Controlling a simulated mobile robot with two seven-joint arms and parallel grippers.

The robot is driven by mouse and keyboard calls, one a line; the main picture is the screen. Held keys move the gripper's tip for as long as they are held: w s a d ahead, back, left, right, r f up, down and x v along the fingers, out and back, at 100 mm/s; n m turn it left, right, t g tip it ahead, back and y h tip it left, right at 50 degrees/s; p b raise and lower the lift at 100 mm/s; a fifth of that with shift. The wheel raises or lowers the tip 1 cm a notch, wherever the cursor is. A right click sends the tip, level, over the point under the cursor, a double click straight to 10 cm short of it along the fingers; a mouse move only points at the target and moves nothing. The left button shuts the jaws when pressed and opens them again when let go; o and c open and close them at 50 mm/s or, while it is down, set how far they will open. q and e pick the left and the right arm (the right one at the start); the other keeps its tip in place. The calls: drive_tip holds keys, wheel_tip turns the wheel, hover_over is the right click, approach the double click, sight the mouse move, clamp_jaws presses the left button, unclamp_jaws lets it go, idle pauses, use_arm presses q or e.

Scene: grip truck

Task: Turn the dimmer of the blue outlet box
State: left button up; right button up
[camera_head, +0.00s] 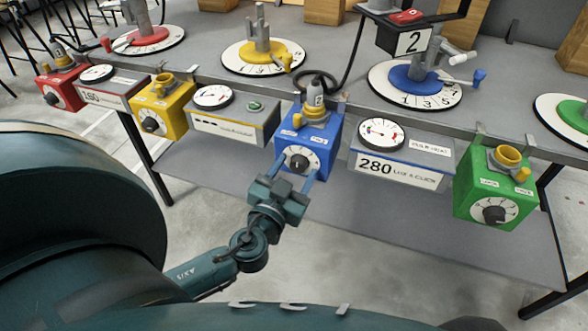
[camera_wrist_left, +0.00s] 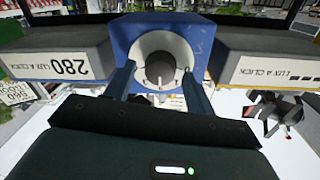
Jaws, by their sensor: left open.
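The blue outlet box (camera_head: 320,130) hangs at the table's front edge in the head view. Its round white dial carries a dark dimmer knob (camera_head: 298,163) on the front face. My left gripper (camera_head: 296,178) is open in front of the dial, with its two fingers pointing at the box. In the left wrist view the blue box (camera_wrist_left: 200,35) appears upside down. The knob (camera_wrist_left: 158,70) lies between the two spread fingers (camera_wrist_left: 158,88), with a gap on each side. I cannot tell how far the fingertips reach along the knob. My right gripper is not in view.
A meter box reading 280 (camera_head: 400,165) stands right of the blue box, and another meter box (camera_head: 235,122) stands left. Green (camera_head: 495,195), yellow (camera_head: 160,110) and red (camera_head: 62,88) boxes line the same edge. A black cable (camera_head: 350,55) loops above the blue box.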

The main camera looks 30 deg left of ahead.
use_arm(q)
drive_tip(key=shift+c, duration=0.2)
drive_tip(key=c, duration=0.9)
drive_tip(key=shift+c, duration=0.2)
drive_tip(key=shift+m, duration=0.3)
drive_tip(key=m, duration=0.4)
drive_tip(key=shift+d+m, duration=0.1)
drive_tip(key=shift+m, duration=0.2)
drive_tip(key=shift+m+p, duration=0.3)
drive_tip(key=shift+m, duration=0.7)
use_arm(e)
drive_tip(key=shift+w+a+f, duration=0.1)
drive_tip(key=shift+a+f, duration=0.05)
use_arm(q)
drive_tip(key=shift+m, duration=0.4)
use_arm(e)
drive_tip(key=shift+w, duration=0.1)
